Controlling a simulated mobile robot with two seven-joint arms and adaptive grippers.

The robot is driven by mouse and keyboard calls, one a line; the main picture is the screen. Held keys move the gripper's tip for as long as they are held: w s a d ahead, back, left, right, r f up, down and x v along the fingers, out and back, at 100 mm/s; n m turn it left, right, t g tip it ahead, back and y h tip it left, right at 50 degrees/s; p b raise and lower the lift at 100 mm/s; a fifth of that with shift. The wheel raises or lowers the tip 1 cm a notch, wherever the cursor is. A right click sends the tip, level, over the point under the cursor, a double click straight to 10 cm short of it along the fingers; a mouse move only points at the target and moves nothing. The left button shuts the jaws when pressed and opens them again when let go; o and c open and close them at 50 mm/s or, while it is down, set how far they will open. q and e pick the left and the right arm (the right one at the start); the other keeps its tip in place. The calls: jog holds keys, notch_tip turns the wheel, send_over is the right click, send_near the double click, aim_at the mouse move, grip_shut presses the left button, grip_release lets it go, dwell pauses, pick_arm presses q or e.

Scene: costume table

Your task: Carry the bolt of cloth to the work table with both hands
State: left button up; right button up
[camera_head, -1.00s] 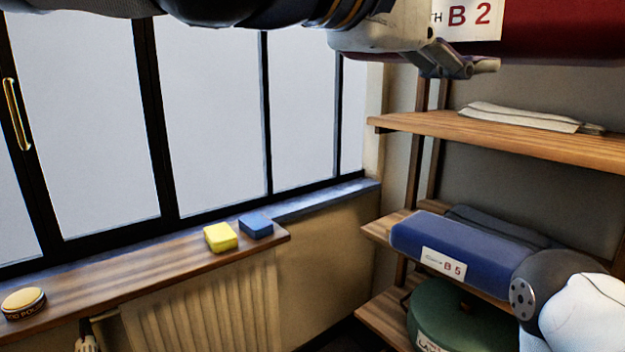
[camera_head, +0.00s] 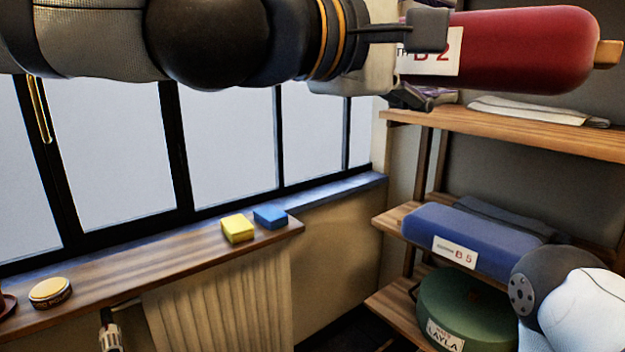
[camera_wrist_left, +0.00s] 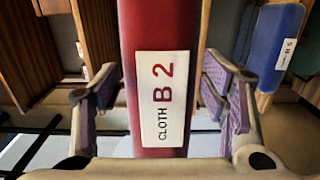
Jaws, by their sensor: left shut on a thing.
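The bolt of cloth is a red roll (camera_head: 530,50) with a white "B 2" label and a wooden core end at its right. It is held level at the top right of the head view, in front of the shelving. My left gripper (camera_head: 420,62) is shut on it near the label. In the left wrist view the red roll (camera_wrist_left: 160,25) runs between my left gripper's fingers (camera_wrist_left: 160,80), one on each side. Part of my right arm shows at the lower right of the head view, but its gripper is out of view. No work table is recognisable.
A wooden shelf (camera_head: 560,138) holds folded cloth (camera_head: 540,110). Below lie a blue bolt labelled B 5 (camera_head: 470,238) and a green round box (camera_head: 460,310). A window ledge (camera_head: 150,268) carries a yellow block (camera_head: 237,228), a blue block (camera_head: 270,216) and a round tin (camera_head: 50,292).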

pick_arm(q)
jog(key=w+a+f+n+t+y, duration=0.2)
jog(key=a+f, duration=0.3)
jog(key=f, duration=0.4)
jog(key=w+a+f+n+t+y, duration=0.1)
jog(key=w+a+f+y, duration=0.2)
jog(key=f, duration=0.6)
jog(key=w+a+f+n+t+y, duration=0.1)
jog(key=w+a+f+n+t, duration=0.1)
jog(key=a+f, duration=0.55)
jog(key=s+a+f+n+t+y, duration=0.2)
jog(key=s+a+f+n+y, duration=0.3)
jog(key=s+a+f, duration=0.9)
jog(key=s+f+y, duration=0.1)
jog(key=s+y, duration=0.1)
jog(key=y, duration=0.1)
jog(key=shift+n+t+y, duration=0.3)
jog(key=shift+n, duration=0.1)
